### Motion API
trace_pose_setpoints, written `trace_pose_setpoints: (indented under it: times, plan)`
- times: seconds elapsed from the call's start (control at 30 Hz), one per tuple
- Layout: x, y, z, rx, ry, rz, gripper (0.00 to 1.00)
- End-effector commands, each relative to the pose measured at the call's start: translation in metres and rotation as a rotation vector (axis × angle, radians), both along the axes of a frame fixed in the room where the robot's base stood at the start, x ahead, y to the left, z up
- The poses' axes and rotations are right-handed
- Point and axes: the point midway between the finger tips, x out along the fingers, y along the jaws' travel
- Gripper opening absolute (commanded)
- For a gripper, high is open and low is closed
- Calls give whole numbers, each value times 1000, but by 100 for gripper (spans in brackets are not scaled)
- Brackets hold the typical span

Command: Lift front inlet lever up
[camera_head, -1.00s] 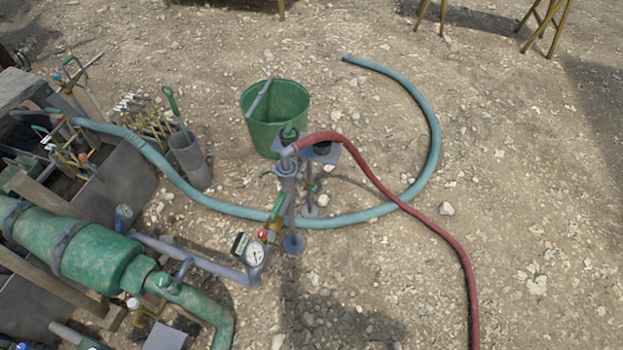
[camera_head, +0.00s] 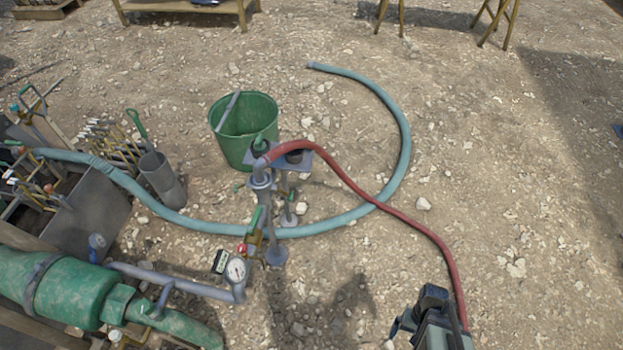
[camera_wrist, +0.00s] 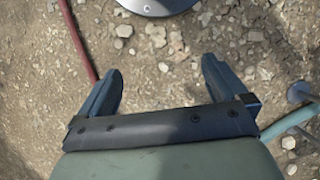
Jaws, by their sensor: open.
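A green-handled lever (camera_head: 255,222) stands tilted upward on the grey pipework, above the round white gauge (camera_head: 235,269). A small red part lies at its lower end. I cannot tell for certain that this is the front inlet lever. My gripper (camera_head: 432,318) is at the bottom right of the head view, well to the right of the pipework and lower in the picture. In the wrist view, my gripper (camera_wrist: 162,72) has its two dark fingers spread wide, with only gravel visible between them. The lever is not identifiable in the wrist view.
A red hose (camera_head: 405,216) curves down from the pipe top and passes close by my gripper. A blue hose (camera_head: 405,150) loops over the gravel. A green bucket (camera_head: 238,150) stands behind the pipework. A green tank (camera_head: 70,290) lies at left. Open gravel lies right.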

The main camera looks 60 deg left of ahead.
Motion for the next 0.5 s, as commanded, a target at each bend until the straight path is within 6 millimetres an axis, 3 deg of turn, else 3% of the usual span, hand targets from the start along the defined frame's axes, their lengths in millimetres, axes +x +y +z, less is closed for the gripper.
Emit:
trace_pose_setpoints:
  times: [0.03, 0.2, 0.5]
  plan:
    - [6, 19, 2, 11, -15, 35, 100]
    - [16, 79, 13, 48, -61, 139, 100]
    - [17, 203, 42, 130, -137, 324, 100]
